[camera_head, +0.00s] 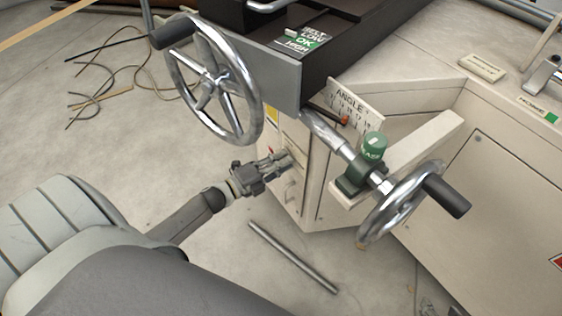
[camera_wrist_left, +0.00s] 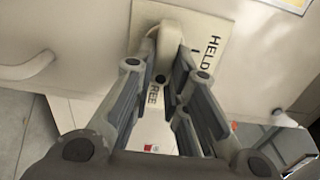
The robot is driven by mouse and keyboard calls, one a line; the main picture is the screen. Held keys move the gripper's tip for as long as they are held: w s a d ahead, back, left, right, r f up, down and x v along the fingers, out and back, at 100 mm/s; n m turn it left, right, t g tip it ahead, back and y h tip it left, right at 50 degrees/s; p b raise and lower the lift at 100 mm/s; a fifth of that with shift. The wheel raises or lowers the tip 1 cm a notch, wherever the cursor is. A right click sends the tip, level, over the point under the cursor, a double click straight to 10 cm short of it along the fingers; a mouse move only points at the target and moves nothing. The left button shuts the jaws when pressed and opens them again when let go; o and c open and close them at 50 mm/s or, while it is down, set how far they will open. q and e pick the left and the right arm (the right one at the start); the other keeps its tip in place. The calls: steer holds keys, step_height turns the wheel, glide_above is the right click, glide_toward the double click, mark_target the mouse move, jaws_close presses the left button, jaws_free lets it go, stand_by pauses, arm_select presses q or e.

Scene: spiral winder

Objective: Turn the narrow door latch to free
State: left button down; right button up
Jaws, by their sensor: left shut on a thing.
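The narrow door latch (camera_wrist_left: 172,42) is a cream, rounded lever on a pale plate (camera_wrist_left: 225,35) in the left wrist view. The plate reads HELD on the right and FREE lower down, partly covered by my fingers. My left gripper (camera_wrist_left: 172,68) has its fingers on either side of the latch and is shut on it. Which word the latch points to is hard to tell. In the head view my left gripper (camera_head: 284,160) reaches the narrow cream door under the machine's corner; the latch is hidden there. My right gripper is not in view.
A spoked handwheel (camera_head: 212,80) hangs above my left gripper. Another handwheel (camera_head: 400,205) with a black handle juts out at right. A cream door handle (camera_wrist_left: 28,70) is beside the latch. A metal rod (camera_head: 292,257) lies on the floor, and cables (camera_head: 95,95) lie at upper left.

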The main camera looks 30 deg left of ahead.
arm_select(q)
steer(key=c, duration=1.4)
jaws_free()
steer(key=shift+c, duration=0.2)
steer(key=shift+s, duration=0.1)
steer(key=v, duration=1.1)
steer(key=shift+s+a, duration=0.2)
steer(key=shift+s, duration=0.15)
steer(key=shift+f, duration=0.1)
